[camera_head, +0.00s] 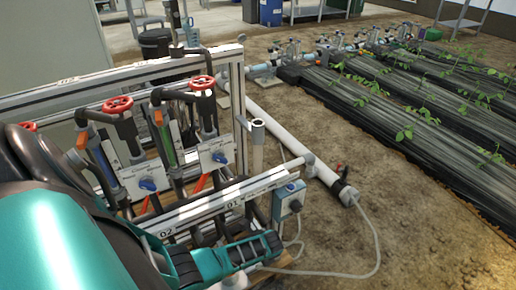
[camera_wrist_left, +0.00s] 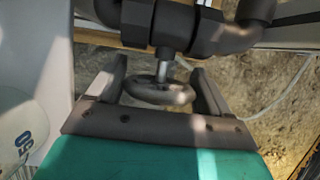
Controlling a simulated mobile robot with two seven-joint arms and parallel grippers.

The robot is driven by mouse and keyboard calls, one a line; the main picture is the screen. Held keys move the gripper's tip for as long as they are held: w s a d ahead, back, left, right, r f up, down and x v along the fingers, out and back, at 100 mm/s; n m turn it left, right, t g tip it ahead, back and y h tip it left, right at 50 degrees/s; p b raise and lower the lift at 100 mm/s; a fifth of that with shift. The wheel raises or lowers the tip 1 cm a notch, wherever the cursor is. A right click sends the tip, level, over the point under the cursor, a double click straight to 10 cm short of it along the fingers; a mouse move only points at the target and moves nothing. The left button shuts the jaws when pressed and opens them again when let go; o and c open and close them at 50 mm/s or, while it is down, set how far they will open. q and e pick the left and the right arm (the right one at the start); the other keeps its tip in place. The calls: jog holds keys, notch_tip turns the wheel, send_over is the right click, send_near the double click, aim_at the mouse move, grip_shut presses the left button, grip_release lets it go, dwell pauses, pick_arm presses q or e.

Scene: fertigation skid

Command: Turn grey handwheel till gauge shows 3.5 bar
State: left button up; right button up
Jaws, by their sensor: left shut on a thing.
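The grey handwheel (camera_wrist_left: 158,93) shows in the left wrist view, on a short bright stem below dark pipe fittings. My left gripper (camera_wrist_left: 161,74) has one finger on each side of the wheel and is shut on it across its rim. In the head view my teal left arm covers the lower left, and the grey handwheel and fingertips cannot be made out. No readable gauge dial shows in either view. My right gripper is in neither view.
Red handwheels (camera_head: 118,104) (camera_head: 201,83) top the pipes on the framed skid. A grey box with a blue knob (camera_head: 289,199) stands at its right end. A white pipe (camera_head: 290,135) and a hose lie on bare soil. Covered plant beds (camera_head: 420,95) are beyond.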

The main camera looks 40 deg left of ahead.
pick_arm(q)
jog(key=shift+s+n+t+h+p, duration=0.1)
jog(key=shift+n+t+h+p, duration=0.2)
jog(key=shift+t, duration=1.3)
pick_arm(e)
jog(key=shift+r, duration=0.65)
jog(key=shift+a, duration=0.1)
pick_arm(q)
jog(key=o, duration=0.9)
jog(key=shift+o, duration=0.3)
